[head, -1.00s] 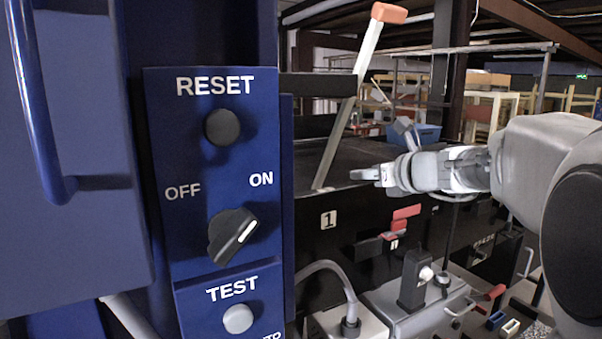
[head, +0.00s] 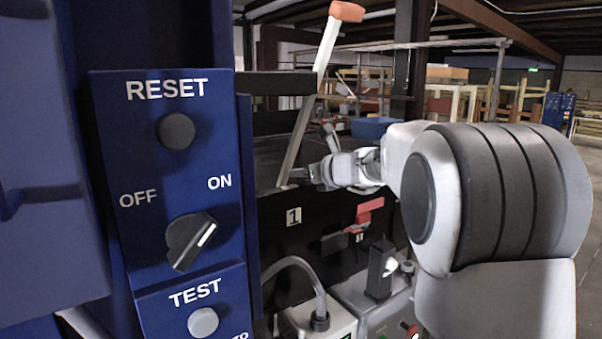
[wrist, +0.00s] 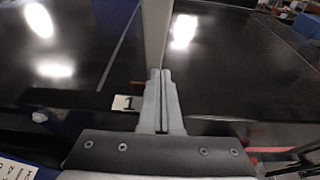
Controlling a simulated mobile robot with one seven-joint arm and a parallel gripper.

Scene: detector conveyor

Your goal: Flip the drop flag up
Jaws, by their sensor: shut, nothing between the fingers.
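The drop flag appears to be the pale flat bar (head: 309,105) with an orange tip (head: 346,11). It stands up from the black conveyor's side above the "1" label and leans to the right. My gripper (head: 306,176) is beside the bar's lower end in the head view. In the wrist view the bar (wrist: 156,30) rises just beyond my gripper (wrist: 160,72), whose fingers are shut with nothing between them. I cannot tell whether the fingertips touch the bar. Its foot is hidden behind the fingers in the wrist view.
A blue control panel (head: 222,190) with RESET, OFF/ON and TEST controls stands close at left. A red latch-like part (head: 369,208) is on the conveyor side below my arm. A grey box with a cable (head: 320,312) stands lower down. The dark conveyor top (wrist: 225,70) looks clear.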

